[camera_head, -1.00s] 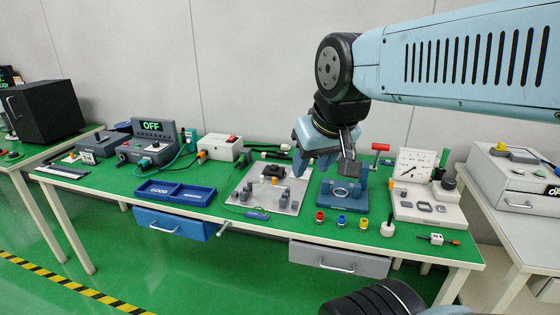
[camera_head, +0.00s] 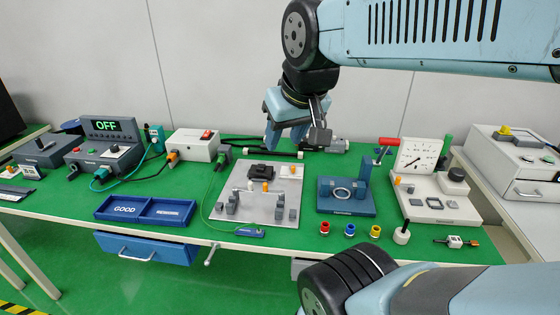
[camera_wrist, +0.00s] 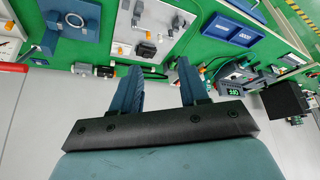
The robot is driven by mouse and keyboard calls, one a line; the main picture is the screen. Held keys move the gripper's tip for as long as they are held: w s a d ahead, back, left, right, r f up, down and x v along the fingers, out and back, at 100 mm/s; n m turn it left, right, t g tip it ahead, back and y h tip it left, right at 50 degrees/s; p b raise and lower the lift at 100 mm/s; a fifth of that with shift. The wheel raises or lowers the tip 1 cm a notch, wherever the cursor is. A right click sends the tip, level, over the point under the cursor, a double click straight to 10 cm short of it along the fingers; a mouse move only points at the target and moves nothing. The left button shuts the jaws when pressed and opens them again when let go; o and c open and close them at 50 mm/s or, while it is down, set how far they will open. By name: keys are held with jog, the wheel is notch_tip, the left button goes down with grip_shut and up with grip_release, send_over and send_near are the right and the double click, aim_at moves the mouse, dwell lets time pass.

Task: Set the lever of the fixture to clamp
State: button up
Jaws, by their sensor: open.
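The fixture (camera_head: 346,205) is a blue block on the right half of the green bench, with a light ring on its base and a blue upright at its back right. A lever with a red handle (camera_head: 388,142) sticks out to the right at the upright's top. In the wrist view the fixture (camera_wrist: 72,22) is at the upper left, and the red handle (camera_wrist: 14,67) is at the left edge. My gripper (camera_head: 286,138) is open and empty, above the back of the bench, left of the fixture and apart from the lever. Its two blue fingers (camera_wrist: 160,72) point toward the bench.
A grey plate (camera_head: 260,208) with small blocks lies left of the fixture. A gauge stand (camera_head: 430,192) stands close to its right. Red, blue and yellow rings (camera_head: 349,230) lie in front. A grey cylinder (camera_head: 338,145) lies behind. A blue tray (camera_head: 145,209) is farther left.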

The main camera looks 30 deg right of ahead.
jog(key=shift+w, duration=0.1)
jog(key=m+g+h, duration=0.2)
jog(key=m, duration=0.5)
send_over(293, 166)
jog(key=s+a, duration=0.3)
jog(key=s, duration=0.2)
notch_tip(293, 166, down, 20)
jog(key=shift+h, duration=0.3)
jog(key=x, duration=1.4)
jog(key=shift+w+a+f, duration=0.1)
jog(key=shift+w+f, duration=0.05)
jog(key=shift+w, duration=0.15)
grip_shut()
